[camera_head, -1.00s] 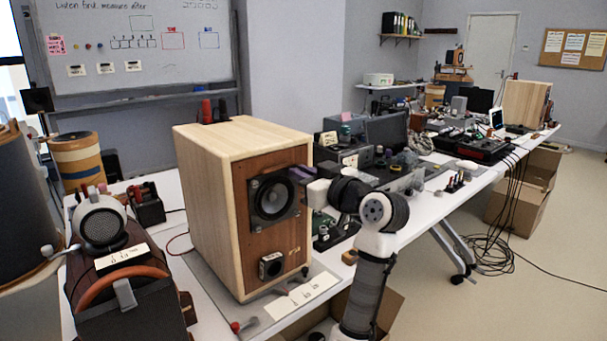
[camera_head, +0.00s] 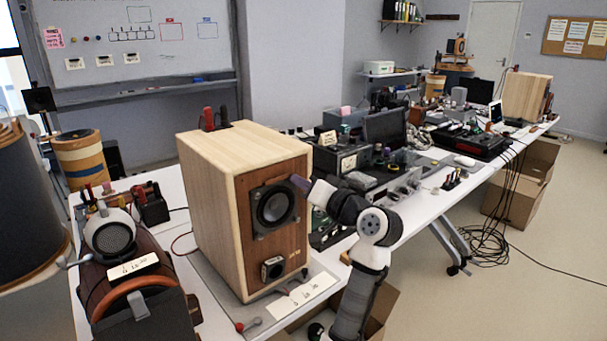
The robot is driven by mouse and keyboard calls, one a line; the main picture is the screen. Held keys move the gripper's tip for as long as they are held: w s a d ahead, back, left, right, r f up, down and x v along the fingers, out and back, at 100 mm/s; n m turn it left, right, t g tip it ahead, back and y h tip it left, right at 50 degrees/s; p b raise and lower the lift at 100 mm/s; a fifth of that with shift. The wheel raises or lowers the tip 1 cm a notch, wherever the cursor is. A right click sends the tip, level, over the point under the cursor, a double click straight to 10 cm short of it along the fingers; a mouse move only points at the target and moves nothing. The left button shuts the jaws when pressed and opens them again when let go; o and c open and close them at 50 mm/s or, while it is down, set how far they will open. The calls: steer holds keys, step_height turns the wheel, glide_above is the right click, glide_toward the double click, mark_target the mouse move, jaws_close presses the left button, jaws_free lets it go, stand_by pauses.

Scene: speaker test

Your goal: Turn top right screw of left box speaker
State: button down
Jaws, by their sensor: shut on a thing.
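The left box speaker (camera_head: 215,190) is a pale wooden cabinet with a brown front panel. It stands upright on a grey mat (camera_head: 212,285) on the white table. My arm reaches in from the lower right.
A white card (camera_head: 300,297) lies before the speaker. Electronics (camera_head: 345,160) crowd the table behind my arm. Another wooden box speaker (camera_head: 526,97) stands far right. Open floor lies at right.

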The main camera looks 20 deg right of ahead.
steer(key=shift+r+m+p, duration=0.1)
steer(key=shift+m+p, duration=2.2)
steer(key=shift+m, duration=0.5)
steer(key=c, duration=1.5)
jaws_free()
steer(key=shift+o, duration=0.2)
steer(key=b+v, duration=0.3)
steer(key=v, duration=1.1)
